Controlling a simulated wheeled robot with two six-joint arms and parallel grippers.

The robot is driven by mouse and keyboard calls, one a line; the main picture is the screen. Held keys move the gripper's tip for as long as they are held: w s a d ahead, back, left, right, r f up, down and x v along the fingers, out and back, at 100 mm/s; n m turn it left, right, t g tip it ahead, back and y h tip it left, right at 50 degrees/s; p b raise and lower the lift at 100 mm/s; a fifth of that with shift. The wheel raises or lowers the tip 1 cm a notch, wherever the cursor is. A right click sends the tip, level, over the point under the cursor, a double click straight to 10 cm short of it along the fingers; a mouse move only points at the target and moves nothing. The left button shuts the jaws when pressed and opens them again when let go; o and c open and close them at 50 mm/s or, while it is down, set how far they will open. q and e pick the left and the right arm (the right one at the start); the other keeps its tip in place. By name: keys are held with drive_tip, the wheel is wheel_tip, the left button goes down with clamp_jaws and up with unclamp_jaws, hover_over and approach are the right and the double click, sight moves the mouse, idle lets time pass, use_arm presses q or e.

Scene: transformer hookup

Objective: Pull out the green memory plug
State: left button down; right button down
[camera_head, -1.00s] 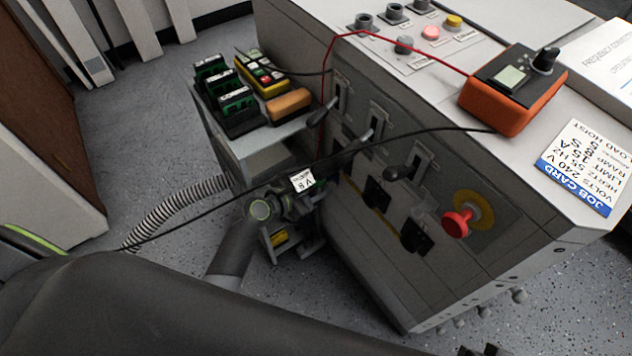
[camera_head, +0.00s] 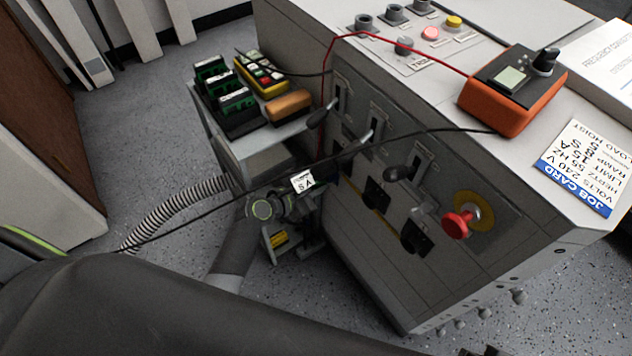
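My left gripper (camera_head: 318,190) is low at the left end of the grey cabinet's front panel. It is small, dark and partly covered by a cable and a white tag (camera_head: 303,181), so its fingers do not show clearly. I cannot make out a green plug at the gripper; that spot is dark and hidden. Several green-and-black modules (camera_head: 237,100) stand in a dark holder on the side shelf, apart from the gripper. My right gripper cannot be made out.
A black cable (camera_head: 400,135) crosses in front of the panel and my arm. Switch levers and a red knob (camera_head: 457,224) stick out of the cabinet (camera_head: 470,260). The shelf (camera_head: 262,141) also holds an orange block (camera_head: 289,105) and a yellow keypad unit (camera_head: 262,75).

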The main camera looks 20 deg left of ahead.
use_arm(q)
drive_tip(key=shift+s+a, duration=0.2)
drive_tip(key=shift+s, duration=0.05)
drive_tip(key=shift+s+a, duration=0.25)
drive_tip(key=shift+s+a+b, duration=0.5)
drive_tip(key=shift+s, duration=0.2)
idle(0.5)
